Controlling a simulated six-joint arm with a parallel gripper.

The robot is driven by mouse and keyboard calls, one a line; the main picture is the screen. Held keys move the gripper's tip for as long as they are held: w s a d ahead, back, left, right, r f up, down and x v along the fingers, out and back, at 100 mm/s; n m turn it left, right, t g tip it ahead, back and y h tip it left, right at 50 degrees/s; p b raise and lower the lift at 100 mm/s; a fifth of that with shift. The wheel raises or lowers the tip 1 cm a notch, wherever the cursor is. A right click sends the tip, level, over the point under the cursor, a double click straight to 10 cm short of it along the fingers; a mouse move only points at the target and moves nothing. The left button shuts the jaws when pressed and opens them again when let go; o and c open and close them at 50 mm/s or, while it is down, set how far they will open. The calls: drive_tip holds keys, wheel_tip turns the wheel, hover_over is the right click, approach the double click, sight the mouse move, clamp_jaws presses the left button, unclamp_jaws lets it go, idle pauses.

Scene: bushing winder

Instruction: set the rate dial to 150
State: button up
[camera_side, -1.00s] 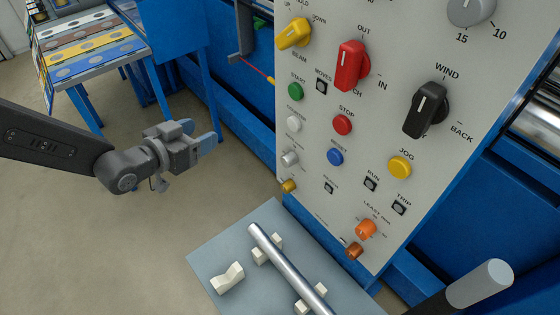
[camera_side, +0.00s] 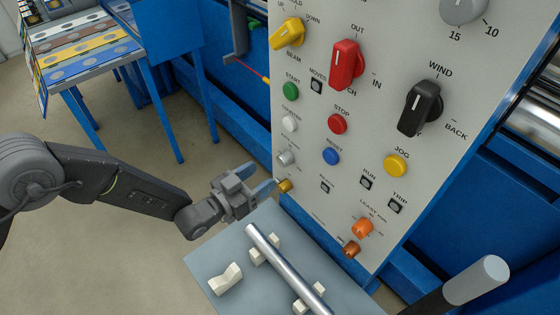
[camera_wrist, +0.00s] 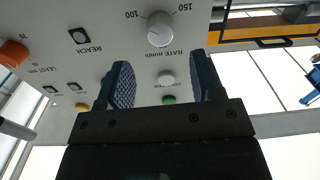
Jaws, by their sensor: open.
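The rate dial (camera_wrist: 160,29) is a small silver knob at the top middle of the wrist view, with "100" and "150" printed to its upper left and upper right. Its pointer is too small to read surely. In the side view the dial (camera_side: 286,158) sits at the left edge of the grey panel. My gripper (camera_side: 258,181) is open and empty, in front of the panel's lower left edge, close to the dial and the brass knob below it. In the wrist view the blue fingers of my gripper (camera_wrist: 161,62) spread either side of the dial's line, apart from it.
A white button (camera_wrist: 167,77) and a green button (camera_wrist: 168,100) are near the dial. A brass knob (camera_side: 284,186) sits just below the dial in the side view. A grey table (camera_side: 215,262) with a metal rod (camera_side: 285,267) on pale blocks lies below my gripper.

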sight(280, 162)
drive_tip(key=shift+x, duration=3.55)
drive_tip(key=c, duration=0.9)
